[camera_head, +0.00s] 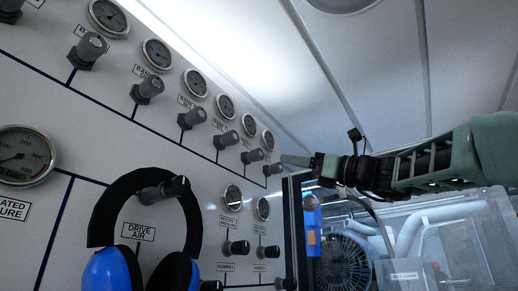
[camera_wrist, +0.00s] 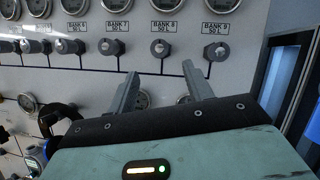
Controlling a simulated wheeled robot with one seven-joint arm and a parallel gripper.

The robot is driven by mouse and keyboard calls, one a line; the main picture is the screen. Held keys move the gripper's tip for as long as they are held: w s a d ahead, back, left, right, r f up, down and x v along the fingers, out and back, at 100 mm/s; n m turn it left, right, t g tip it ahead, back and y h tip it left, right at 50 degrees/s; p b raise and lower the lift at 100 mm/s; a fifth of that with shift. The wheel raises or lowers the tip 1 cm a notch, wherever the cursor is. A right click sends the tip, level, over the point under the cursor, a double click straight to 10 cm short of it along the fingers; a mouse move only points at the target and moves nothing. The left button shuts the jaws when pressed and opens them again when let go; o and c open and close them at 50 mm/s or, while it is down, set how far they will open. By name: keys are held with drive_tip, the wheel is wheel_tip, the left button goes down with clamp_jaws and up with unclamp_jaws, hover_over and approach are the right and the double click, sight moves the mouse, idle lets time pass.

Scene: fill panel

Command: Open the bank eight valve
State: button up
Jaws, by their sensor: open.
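The bank eight valve is a dark grey knob on the white panel. My gripper (camera_wrist: 161,70) is open and empty. Its fingers point at the panel just below the row, with the right fingertip near the rightmost knob's lower left. In the head view my gripper (camera_head: 297,161) is beside that knob; contact cannot be told.
Other row knobs (camera_wrist: 160,48) stand close to the left, with round gauges above. Blue-and-black ear defenders (camera_head: 140,200) hang around the drive air knob (camera_head: 165,190). Lower gauges and knobs (camera_head: 236,247) sit below the row. A clear box (camera_head: 440,235) is at lower right.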

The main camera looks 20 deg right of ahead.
sight(261, 156)
drive_tip(key=p+x, duration=0.4)
drive_tip(key=x, duration=0.5)
drive_tip(key=shift+w+a+r+p, duration=0.2)
drive_tip(key=shift+r+p, duration=0.05)
drive_tip(key=shift+p, duration=0.15)
drive_tip(key=shift+w+a+r, duration=0.1)
drive_tip(key=shift+w+a, duration=0.35)
drive_tip(key=c, duration=1)
